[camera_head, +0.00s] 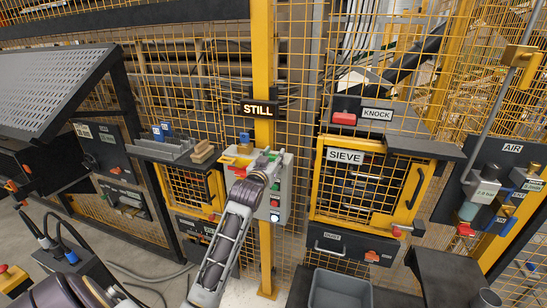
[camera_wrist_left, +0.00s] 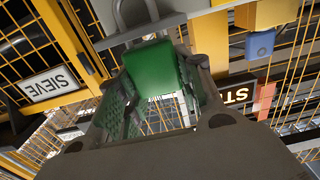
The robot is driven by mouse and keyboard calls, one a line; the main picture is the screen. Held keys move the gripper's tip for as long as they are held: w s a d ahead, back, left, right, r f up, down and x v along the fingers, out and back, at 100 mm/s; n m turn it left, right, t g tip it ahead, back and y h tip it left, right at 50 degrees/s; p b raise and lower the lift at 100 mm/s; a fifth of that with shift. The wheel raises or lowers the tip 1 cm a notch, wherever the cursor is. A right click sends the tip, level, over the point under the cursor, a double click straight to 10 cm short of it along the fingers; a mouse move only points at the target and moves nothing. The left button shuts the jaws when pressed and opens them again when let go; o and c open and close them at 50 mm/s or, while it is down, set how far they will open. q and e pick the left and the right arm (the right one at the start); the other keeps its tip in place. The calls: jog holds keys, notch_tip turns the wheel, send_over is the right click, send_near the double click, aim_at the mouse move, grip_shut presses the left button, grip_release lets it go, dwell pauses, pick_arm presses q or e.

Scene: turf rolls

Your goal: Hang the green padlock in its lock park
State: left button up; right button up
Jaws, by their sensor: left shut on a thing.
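The green padlock (camera_wrist_left: 153,75) sits between the two fingers of my left gripper (camera_wrist_left: 160,92) in the left wrist view. Its grey shackle (camera_wrist_left: 138,14) points to the top of that picture and is cut off by the edge. The gripper is shut on the padlock's body. In the head view my left gripper (camera_head: 264,164) is in front of the grey control box (camera_head: 283,204), below the STILL sign (camera_head: 259,110). The gripper largely hides the padlock there. I cannot tell which fixture is the lock park. My right gripper is out of view.
A blue padlock (camera_wrist_left: 260,45) shows beside a yellow block in the wrist view. The SIEVE door (camera_head: 367,183) is right of the control box, with a grey bin (camera_head: 338,290) below. A ledge with grey holders (camera_head: 170,150) lies to the left. Yellow mesh fencing stands behind.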

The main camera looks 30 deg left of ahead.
pick_arm(q)
jog(key=shift+f, duration=0.35)
jog(key=o, duration=1.1)
jog(key=shift+o, duration=0.2)
jog(key=shift+s, duration=0.2)
jog(key=v, duration=1.1)
jog(key=shift+s, duration=0.3)
dwell(0.6)
